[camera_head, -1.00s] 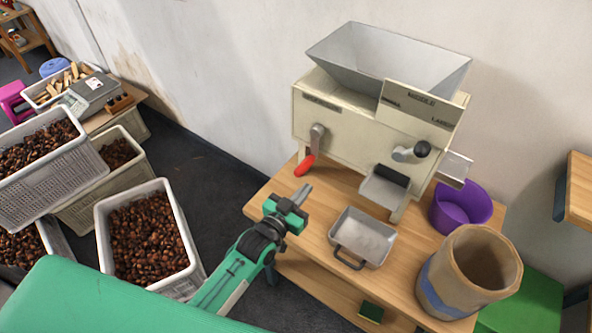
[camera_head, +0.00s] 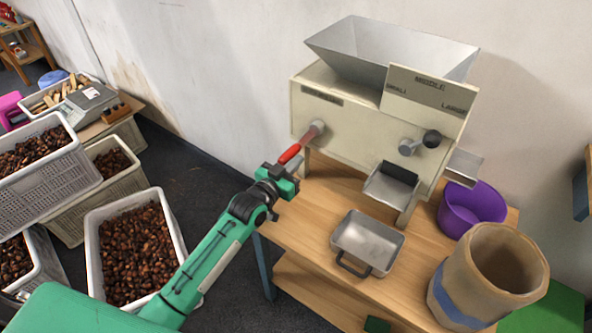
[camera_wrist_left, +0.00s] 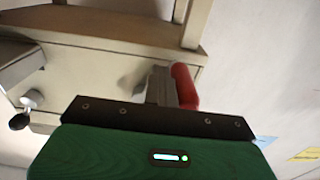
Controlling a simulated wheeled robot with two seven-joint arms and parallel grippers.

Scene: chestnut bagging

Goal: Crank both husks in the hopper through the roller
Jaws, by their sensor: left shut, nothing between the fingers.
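The cream roller machine (camera_head: 350,112) stands on the wooden table, with a grey metal hopper (camera_head: 375,50) on top. The husks are not visible; the hopper's inside bottom is hidden. The crank's red handle (camera_head: 290,154) points down and left from its hub (camera_head: 317,129) on the machine's left front. My left gripper (camera_head: 286,166) is shut and empty, close by the handle. In the left wrist view the shut fingers (camera_wrist_left: 160,86) are right beside the red handle (camera_wrist_left: 184,86); whether they touch it I cannot tell. My right gripper is not in view.
A metal pan (camera_head: 367,243) sits below the machine's chute (camera_head: 390,187). A purple tub (camera_head: 470,210) and a brown sack-like container (camera_head: 448,296) stand at the table's right. Crates of chestnuts (camera_head: 92,240) stand on the floor at left.

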